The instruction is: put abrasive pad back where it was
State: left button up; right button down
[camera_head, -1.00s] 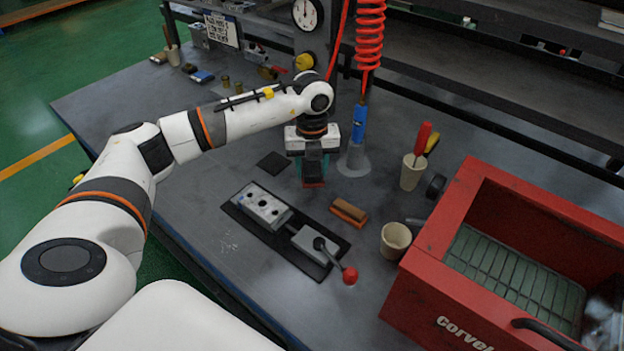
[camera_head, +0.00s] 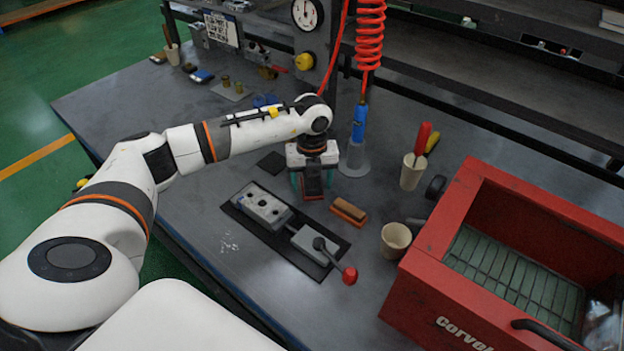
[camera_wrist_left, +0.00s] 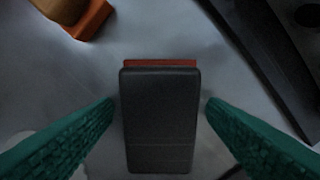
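My left gripper (camera_head: 312,190) points down over the table behind the valve block. Its green fingers (camera_wrist_left: 160,110) stand on both sides of a dark grey block with a red-orange layer, which looks like the abrasive pad (camera_wrist_left: 160,120). The pad (camera_head: 312,182) travels with the gripper, so it appears held, though narrow gaps seem to show beside it and the contact is unclear. Its red end faces down; whether it touches the table is unclear. A flat dark square (camera_head: 272,162) lies on the table to the left. My right gripper is out of view.
The valve block (camera_head: 262,205) and red-knobbed lever (camera_head: 349,275) sit on a black mat. A brown-orange block (camera_head: 348,212) lies right of the gripper, with an empty beige cup (camera_head: 396,238), a tool cup (camera_head: 411,175) and a red toolbox (camera_head: 440,265) beyond.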

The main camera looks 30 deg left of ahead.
aim_at(312, 180)
pick_arm(q)
jog(key=shift+r, duration=0.7)
notch_tip(312, 180, up, 11)
dwell(0.3)
